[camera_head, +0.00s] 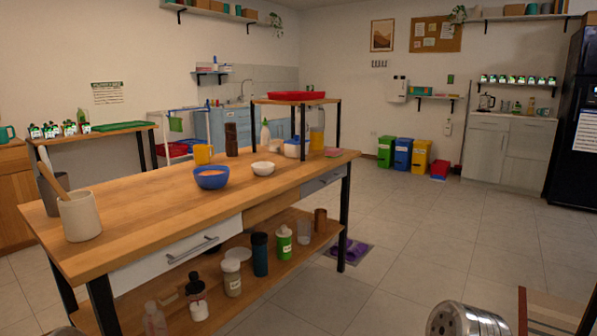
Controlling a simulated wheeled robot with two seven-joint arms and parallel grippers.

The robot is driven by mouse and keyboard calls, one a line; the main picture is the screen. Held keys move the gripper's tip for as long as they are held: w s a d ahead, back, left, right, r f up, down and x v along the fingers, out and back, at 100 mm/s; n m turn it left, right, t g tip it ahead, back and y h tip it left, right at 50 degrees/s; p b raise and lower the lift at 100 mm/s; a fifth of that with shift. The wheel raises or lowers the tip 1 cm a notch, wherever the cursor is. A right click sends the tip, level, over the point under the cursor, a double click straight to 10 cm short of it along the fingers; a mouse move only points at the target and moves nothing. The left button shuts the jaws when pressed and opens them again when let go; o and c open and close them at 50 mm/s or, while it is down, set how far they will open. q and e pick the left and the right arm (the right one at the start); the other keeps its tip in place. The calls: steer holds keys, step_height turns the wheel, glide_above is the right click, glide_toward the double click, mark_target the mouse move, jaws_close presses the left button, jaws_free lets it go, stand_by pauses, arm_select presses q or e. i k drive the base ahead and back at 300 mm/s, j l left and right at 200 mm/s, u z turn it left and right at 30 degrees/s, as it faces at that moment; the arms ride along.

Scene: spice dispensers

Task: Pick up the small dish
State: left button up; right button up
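A small white dish (263,168) stands upright on the wooden worktable (140,222), near its middle. Neither of my grippers is in view. A round metal part, apparently of my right arm, shows at the bottom right edge, well away from the dish.
A beige crock (80,217) stands at the left end. Several jars fill the lower shelf.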

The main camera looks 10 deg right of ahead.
mark_target(263, 170)
steer(key=i+l, duration=0.45)
steer(key=l, duration=0.15)
steer(key=i+l, duration=0.4)
steer(key=l, duration=0.2)
